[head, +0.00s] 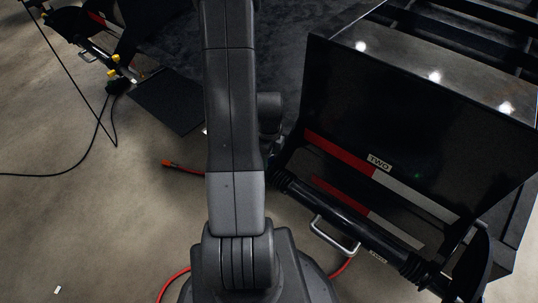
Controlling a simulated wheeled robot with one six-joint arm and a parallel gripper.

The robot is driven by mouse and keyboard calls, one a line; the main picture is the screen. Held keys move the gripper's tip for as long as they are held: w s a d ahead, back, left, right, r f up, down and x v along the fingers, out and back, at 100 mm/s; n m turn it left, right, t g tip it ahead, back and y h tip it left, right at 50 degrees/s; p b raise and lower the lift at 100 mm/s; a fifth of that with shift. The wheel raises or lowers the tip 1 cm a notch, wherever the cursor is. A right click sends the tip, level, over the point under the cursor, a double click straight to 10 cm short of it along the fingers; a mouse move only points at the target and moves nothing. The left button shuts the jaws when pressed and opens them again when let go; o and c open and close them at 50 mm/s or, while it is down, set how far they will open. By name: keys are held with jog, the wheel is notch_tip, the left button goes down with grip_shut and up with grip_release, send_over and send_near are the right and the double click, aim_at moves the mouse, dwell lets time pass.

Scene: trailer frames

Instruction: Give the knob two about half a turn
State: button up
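My arm rises through the middle of the head view and leaves at the top edge; my gripper is out of view. A label reading TWO (379,162) sits on a black trailer panel (400,120) at right, above a red and white stripe. A second label (378,256), partly cut by the bar, shows lower down. I cannot make out a knob by either label; it may be hidden or out of view.
A black bar (345,222) with a silver handle (333,236) runs below the panel. A red cable (185,168) lies on the floor behind my arm. Another black frame with yellow parts (115,60) and black cables is at upper left. The left floor (70,220) is mostly clear.

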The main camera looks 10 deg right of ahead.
notch_tip(320, 180, up, 14)
jog(key=p, duration=0.3)
jog(key=shift+p, duration=0.4)
jog(key=shift+f, duration=0.1)
